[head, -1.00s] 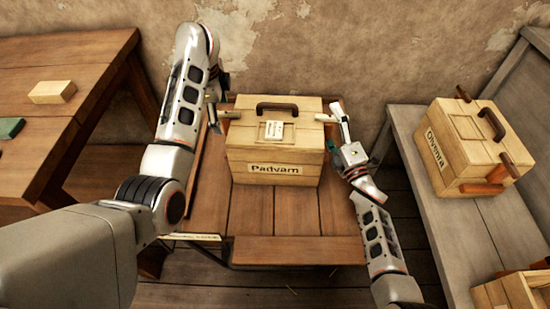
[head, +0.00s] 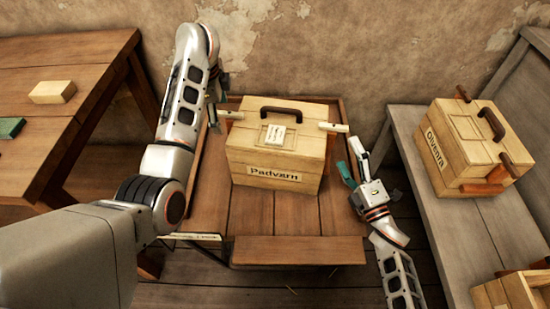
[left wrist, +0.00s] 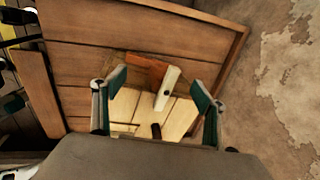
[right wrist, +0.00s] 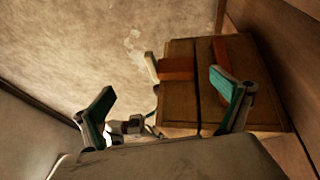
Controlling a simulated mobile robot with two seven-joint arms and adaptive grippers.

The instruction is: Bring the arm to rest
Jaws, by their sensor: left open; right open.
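The wooden box labelled Padvarn (head: 273,155) stands upright on a low wooden table, with a dark handle on its lid and a pale peg on each side. My left gripper (head: 218,93) is open at the box's left peg (head: 232,115). In the left wrist view the peg (left wrist: 167,88) shows between the spread fingers (left wrist: 160,108); I cannot tell whether they touch it. My right gripper (head: 352,168) is open and empty, to the right of the box and apart from the right peg (head: 334,127). In the right wrist view its fingers (right wrist: 165,108) are spread.
A table (head: 70,95) at the left holds a pale block (head: 52,92) and a green block (head: 10,127). A wall stands close behind.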

